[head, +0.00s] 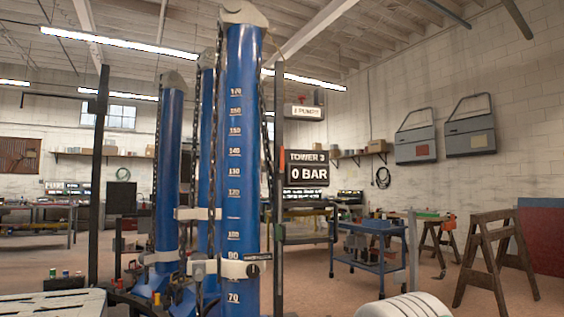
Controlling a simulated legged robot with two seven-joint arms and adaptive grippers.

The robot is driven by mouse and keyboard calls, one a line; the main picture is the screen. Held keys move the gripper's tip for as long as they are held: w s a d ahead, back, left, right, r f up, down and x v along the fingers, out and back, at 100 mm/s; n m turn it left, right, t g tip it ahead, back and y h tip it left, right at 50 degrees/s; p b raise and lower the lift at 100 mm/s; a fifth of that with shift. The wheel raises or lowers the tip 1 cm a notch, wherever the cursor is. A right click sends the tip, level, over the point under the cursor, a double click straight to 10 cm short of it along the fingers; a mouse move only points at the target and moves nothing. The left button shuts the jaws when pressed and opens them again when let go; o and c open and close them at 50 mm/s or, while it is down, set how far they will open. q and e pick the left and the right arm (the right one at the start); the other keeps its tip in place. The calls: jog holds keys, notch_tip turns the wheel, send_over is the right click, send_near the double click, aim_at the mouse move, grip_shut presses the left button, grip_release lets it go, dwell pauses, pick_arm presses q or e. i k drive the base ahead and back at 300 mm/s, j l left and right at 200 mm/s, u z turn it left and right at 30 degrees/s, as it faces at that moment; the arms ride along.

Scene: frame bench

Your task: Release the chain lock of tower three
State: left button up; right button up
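A tall blue tower (239,150) with a white number scale stands nearest, left of centre. A sign (307,168) reading "TOWER 3" and "0 BAR" shows just right of it. Dark chains run down along the tower, one chain (213,125) on its left side. A pale clamp band (238,268) wraps its lower part, with a small dark lever-like part (258,257) at its right end. I cannot tell whether that part is the chain lock or whether it is locked. Neither of my grippers is in view.
Two more blue towers stand behind, one at left (169,170). A dark upright post (98,180) stands further left. A blue cart (370,250) and wooden trestles (490,255) are at right.

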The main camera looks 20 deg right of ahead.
aim_at(281, 170)
jog(key=i+l, duration=0.45)
jog(key=i+l+u, duration=0.1)
jog(key=i+l, duration=0.7)
jog(key=l, duration=0.15)
jog(key=i+l+u, duration=0.1)
jog(key=i+l, duration=0.3)
jog(key=i+l+u, duration=0.1)
jog(key=i+l, duration=0.3)
jog(key=l, duration=0.25)
jog(key=i+l, duration=0.4)
jog(key=l, duration=0.15)
